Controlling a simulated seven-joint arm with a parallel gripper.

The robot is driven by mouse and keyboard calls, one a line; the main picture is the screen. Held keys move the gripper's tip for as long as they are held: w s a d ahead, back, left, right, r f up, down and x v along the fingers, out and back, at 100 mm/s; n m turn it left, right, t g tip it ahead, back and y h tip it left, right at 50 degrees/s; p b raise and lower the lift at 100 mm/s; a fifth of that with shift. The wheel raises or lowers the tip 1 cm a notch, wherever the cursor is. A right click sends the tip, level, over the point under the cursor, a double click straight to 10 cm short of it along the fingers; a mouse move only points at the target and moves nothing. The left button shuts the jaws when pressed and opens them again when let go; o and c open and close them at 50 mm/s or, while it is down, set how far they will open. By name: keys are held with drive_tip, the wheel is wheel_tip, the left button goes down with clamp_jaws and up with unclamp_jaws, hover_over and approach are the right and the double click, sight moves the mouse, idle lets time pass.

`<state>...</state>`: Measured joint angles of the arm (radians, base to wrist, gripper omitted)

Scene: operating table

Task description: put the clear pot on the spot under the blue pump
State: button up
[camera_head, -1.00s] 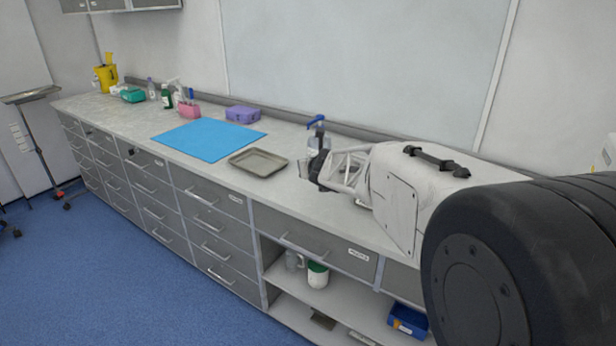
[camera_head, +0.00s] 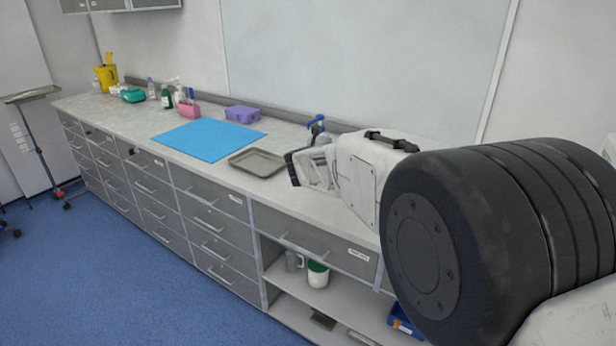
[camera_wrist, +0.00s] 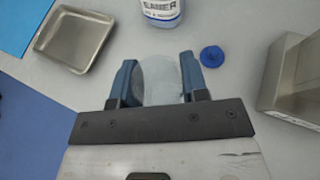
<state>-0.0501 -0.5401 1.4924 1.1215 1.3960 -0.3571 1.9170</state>
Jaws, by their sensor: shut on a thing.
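In the wrist view my gripper (camera_wrist: 159,80) is shut on the clear pot (camera_wrist: 160,76), a see-through round vessel between the two blue fingers. The pot's lower part is hidden by the gripper. In the head view my gripper (camera_head: 292,169) is over the counter, right of the metal tray, and the pot cannot be made out. The blue pump (camera_head: 316,121) shows behind my gripper, its bottle mostly hidden. In the wrist view a labelled white bottle (camera_wrist: 162,12) stands ahead of the pot, its top out of frame. A flat blue disc (camera_wrist: 211,56) lies right of the pot; I cannot tell whether it is a lid or a mark.
A metal tray (camera_head: 237,160) lies to the left, also seen in the wrist view (camera_wrist: 52,58). A steel box (camera_wrist: 292,82) stands at the right in the wrist view. A blue mat (camera_head: 208,140) and purple box (camera_head: 243,114) lie farther left. Counter around the disc is bare.

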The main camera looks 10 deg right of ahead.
drive_tip(key=shift+s+d+f+m+g+h, duration=0.1)
drive_tip(key=shift+d+f+m+g+h, duration=0.1)
drive_tip(key=shift+f+m+h, duration=0.3)
drive_tip(key=shift+s+d+f+m+g+h, duration=0.15)
drive_tip(key=shift+f+m+h, duration=0.15)
drive_tip(key=shift+m+h, duration=0.25)
drive_tip(key=shift+f, duration=0.1)
drive_tip(key=shift+d+f+m+g+h, duration=0.15)
drive_tip(key=shift+f+m+g+h, duration=0.1)
drive_tip(key=shift+m+h, duration=0.15)
drive_tip(key=shift+s+d+f+h, duration=0.1)
drive_tip(key=shift+f+h, duration=0.05)
drive_tip(key=shift+h, duration=0.1)
drive_tip(key=shift+s+d+f+m+g+h, duration=0.1)
drive_tip(key=shift+s+f+m+g+h, duration=0.3)
drive_tip(key=shift+f+m+g+h, duration=0.45)
drive_tip(key=shift+s+f+m, duration=0.1)
drive_tip(key=shift+s+m, duration=0.05)
drive_tip(key=shift+m, duration=0.15)
drive_tip(key=shift+w+d+f, duration=0.1)
drive_tip(key=shift+w+f, duration=0.1)
drive_tip(key=shift+w, duration=2.3)
drive_tip(key=shift+w+d+f, duration=0.1)
drive_tip(key=shift+w+f, duration=0.15)
drive_tip(key=shift+w, duration=2.3)
drive_tip(key=shift+w+d+f, duration=0.1)
drive_tip(key=shift+w+f, duration=0.1)
drive_tip(key=shift+w, duration=2.3)
